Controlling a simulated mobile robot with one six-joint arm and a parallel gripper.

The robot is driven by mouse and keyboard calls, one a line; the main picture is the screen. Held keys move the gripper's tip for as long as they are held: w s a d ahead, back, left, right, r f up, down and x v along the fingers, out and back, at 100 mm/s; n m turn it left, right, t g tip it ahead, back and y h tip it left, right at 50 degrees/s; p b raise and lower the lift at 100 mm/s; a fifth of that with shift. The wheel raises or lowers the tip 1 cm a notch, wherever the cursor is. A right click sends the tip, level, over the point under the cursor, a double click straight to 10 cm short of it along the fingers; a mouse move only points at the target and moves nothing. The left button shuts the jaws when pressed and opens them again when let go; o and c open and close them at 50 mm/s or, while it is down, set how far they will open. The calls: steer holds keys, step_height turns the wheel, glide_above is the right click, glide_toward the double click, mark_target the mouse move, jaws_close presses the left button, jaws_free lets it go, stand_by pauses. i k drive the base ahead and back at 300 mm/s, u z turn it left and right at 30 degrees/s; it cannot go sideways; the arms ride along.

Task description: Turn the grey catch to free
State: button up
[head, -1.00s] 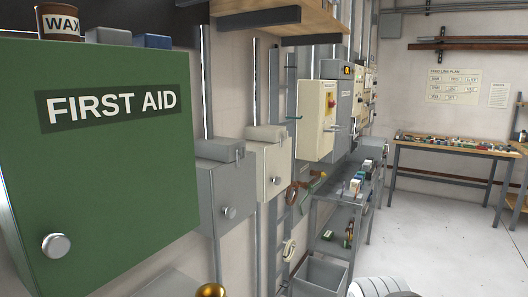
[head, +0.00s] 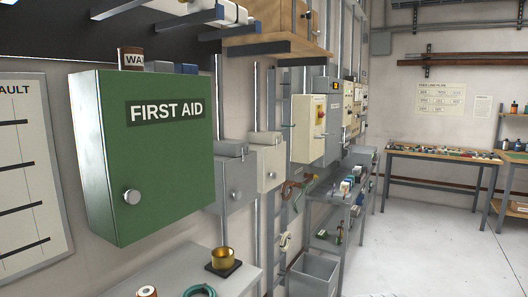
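A grey wall box (head: 232,183) with a round knob hangs just right of the green FIRST AID cabinet (head: 150,155). A cream box (head: 266,167) with a similar knob is beside it. Small fittings show at the upper edges of both boxes, but they are too small to tell whether one is the grey catch or how it is turned. Farther along the wall are a cream panel with a red and yellow switch (head: 308,128) and a grey cabinet (head: 333,120) with a small lit display. My gripper is not in view.
A grey bench top (head: 190,270) below the green cabinet bears a brass cup (head: 222,258) and a teal coil (head: 199,291). A grey bin (head: 313,275) stands by a metal shelf cart (head: 338,215). Open floor (head: 430,240) lies at right, before a far workbench (head: 445,154).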

mark_target(246, 150)
steer(key=u, duration=0.2)
steer(key=i, duration=0.85)
steer(key=z, duration=0.1)
